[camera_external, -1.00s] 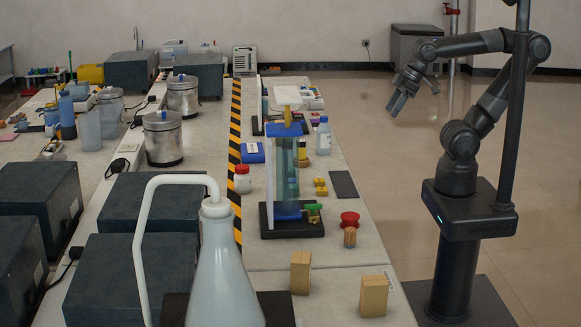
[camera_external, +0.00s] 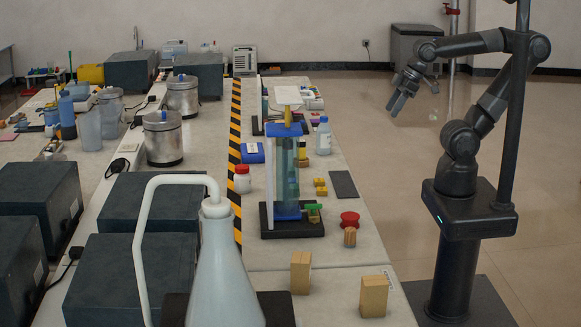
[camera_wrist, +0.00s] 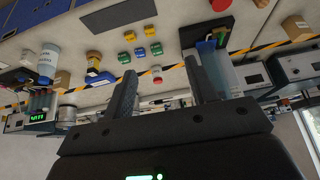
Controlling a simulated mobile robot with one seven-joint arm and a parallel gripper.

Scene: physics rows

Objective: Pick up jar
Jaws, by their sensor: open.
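A small white jar with a red lid (camera_external: 242,180) stands upright on the bench beside the yellow-black striped line in the external view. It also shows in the wrist view, small and far off, as a white jar with a red top (camera_wrist: 157,76) between the fingers. My gripper (camera_external: 400,99) hangs in the air right of the bench, well apart from the jar. In the wrist view my gripper (camera_wrist: 160,72) has its two fingers spread with nothing between them.
A blue-framed stand (camera_external: 286,212) with clear columns stands between my arm and the jar. A white bottle (camera_external: 323,136), yellow blocks (camera_external: 320,187), a red spool-shaped thing (camera_external: 350,219) and wooden blocks (camera_external: 374,296) are nearby. A large flask (camera_external: 222,275) fills the front.

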